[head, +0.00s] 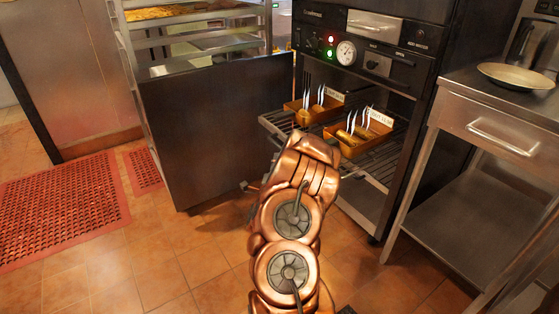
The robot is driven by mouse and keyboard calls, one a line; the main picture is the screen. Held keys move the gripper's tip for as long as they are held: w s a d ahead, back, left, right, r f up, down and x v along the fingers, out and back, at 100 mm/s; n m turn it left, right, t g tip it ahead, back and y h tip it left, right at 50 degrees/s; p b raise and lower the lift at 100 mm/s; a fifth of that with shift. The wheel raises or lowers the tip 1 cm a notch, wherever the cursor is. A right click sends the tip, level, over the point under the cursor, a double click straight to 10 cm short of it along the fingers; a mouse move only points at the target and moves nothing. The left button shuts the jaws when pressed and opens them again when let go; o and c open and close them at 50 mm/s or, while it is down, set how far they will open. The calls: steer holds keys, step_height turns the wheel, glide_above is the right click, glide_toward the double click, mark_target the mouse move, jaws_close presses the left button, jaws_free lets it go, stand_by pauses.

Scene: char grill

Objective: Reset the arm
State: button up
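My copper-coloured arm (290,225) rises from the bottom centre of the head view, bent at its upper end in front of the open cabinet. My gripper cannot be made out; the arm's upper links hide whatever is beyond them. The dark cabinet (375,62) has its door (225,130) swung open to the left. On its wire rack (385,172) stand two small orange trays, a left one (328,112) and a right one (355,150). Both hold food with white steam marks above and carry a white label.
A steel table (485,120) with a pale plate (517,76) stands close on the right. A tall rack (205,45) with trays is behind the door. Red mats (65,205) lie on the left. The tiled floor (150,265) at lower left is clear.

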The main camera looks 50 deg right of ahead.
stand_by(0.6)
steer(key=w+a+r+n+t+y+p, duration=0.2)
steer(key=w+a+r+n+y+p, duration=0.25)
steer(key=w+a, duration=0.3)
steer(key=w+a+r+n+t+y+p, duration=0.2)
steer(key=w+a+r+n+y+p, duration=0.3)
steer(key=a, duration=0.3)
steer(key=s+a+r+n+g+y+p, duration=0.1)
steer(key=a+r+n+y+p, duration=0.25)
steer(key=a+r, duration=0.45)
steer(key=s+a+r+n+g+y+p, duration=0.1)
steer(key=a+r+n+g+y+p, duration=0.2)
steer(key=a, duration=0.9)
steer(key=s+a+r+n+g+y+p, duration=0.1)
steer(key=s+a+r+n+g+p, duration=0.1)
steer(key=s+a+r+n+p, duration=0.45)
steer(key=s+a+r+n+g+y+p, duration=0.1)
steer(key=s+a+r+n+g, duration=0.2)
steer(key=s, duration=0.6)
steer(key=s+a+r+n+g+p, duration=0.1)
steer(key=s+r+g+p, duration=0.1)
steer(key=s+r, duration=0.4)
steer(key=s+a+r+n+g+p, duration=0.2)
steer(key=s+r+p, duration=0.3)
steer(key=s, duration=1.2)
steer(key=shift+a+r+g+h, duration=0.2)
steer(key=shift+r+g+h, duration=0.1)
steer(key=shift+r+g, duration=0.4)
